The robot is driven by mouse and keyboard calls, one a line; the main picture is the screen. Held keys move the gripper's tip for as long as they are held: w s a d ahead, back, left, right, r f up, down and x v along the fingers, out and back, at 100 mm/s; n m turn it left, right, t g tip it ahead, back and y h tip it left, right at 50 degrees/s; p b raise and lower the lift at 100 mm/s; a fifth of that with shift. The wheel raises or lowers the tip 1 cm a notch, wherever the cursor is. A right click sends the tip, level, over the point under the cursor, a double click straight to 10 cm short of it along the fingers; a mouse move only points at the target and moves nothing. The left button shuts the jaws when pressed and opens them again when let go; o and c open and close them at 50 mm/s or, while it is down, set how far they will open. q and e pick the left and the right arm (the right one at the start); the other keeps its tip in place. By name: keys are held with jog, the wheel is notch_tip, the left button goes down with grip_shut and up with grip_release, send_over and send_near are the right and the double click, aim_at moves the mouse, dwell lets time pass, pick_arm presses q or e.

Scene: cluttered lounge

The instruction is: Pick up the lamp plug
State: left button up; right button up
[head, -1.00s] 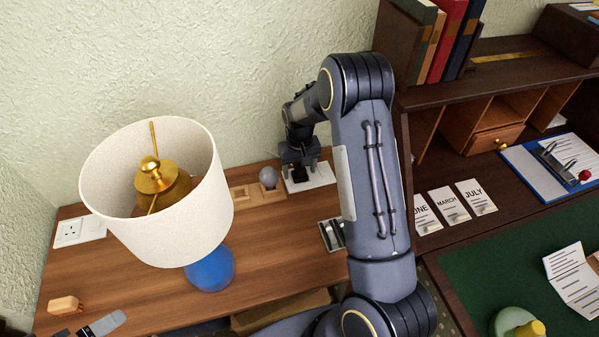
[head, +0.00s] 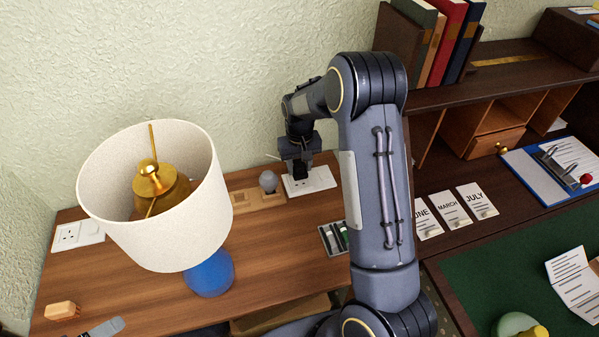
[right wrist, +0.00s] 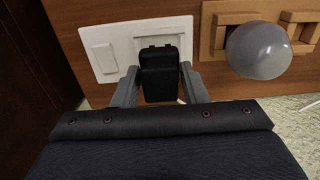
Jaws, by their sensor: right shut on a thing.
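The black lamp plug (right wrist: 160,75) is between the two grey fingers of my right gripper (right wrist: 160,88) in the right wrist view. The fingers are shut on its sides. In the head view my right gripper (head: 299,170) points down over a white socket plate (head: 320,180) at the back of the wooden desk. The plug overlaps the socket plate (right wrist: 105,35) in the wrist view; I cannot tell whether its pins are clear of it. The lamp has a cream shade (head: 160,225) and blue base (head: 209,275), standing at left.
A grey bulb (head: 268,181) sits in a wooden holder beside the socket plate. Another white socket (head: 78,235) is at the far left. A small tray (head: 334,238) lies nearer. Dark shelves with books (head: 450,45) stand at right. Bare desk lies between lamp and tray.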

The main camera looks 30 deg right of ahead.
jog(key=s+a+r, duration=0.6)
jog(key=s+r, duration=0.3)
jog(key=s, duration=0.3)
jog(key=p, duration=0.3)
send_over(299, 173)
jog(key=w, duration=0.1)
jog(key=f, duration=0.5)
jog(key=shift+w+d, duration=0.1)
jog(key=shift+d, duration=0.3)
jog(key=shift+w+d+f+b, duration=0.1)
jog(key=shift+w+f+b, duration=0.1)
jog(key=shift+f+b, duration=1.95)
jog(key=shift+f, duration=0.9)
jog(key=shift+f+b, duration=0.6)
jog(key=shift+f, duration=0.05)
jog(key=o, duration=1.2)
